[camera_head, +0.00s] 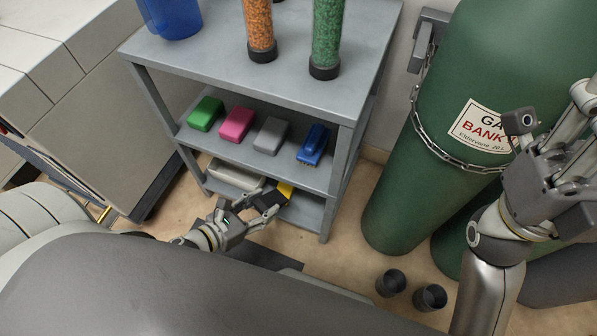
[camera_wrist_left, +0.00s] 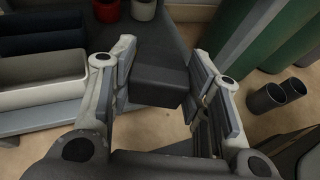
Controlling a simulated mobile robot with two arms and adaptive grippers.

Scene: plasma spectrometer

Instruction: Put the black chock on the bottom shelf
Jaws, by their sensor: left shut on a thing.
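My left gripper (camera_head: 262,203) is shut on the black chock (camera_wrist_left: 160,78), a dark block that sits between its two fingers in the left wrist view. In the head view the gripper and chock are at the front of the bottom shelf (camera_head: 303,212), low on the grey shelf unit. I cannot tell whether the chock touches the shelf. My right gripper (camera_head: 553,108) is raised at the right, in front of the green gas cylinder, with its fingers apart and nothing between them.
A whitish object (camera_head: 235,175) and a yellow one (camera_head: 285,189) are at the bottom shelf. The middle shelf holds green, pink, grey and blue (camera_head: 314,146) items. Tall filled tubes stand on top. Green cylinders (camera_head: 410,190) and two dark cups (camera_head: 391,283) are to the right.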

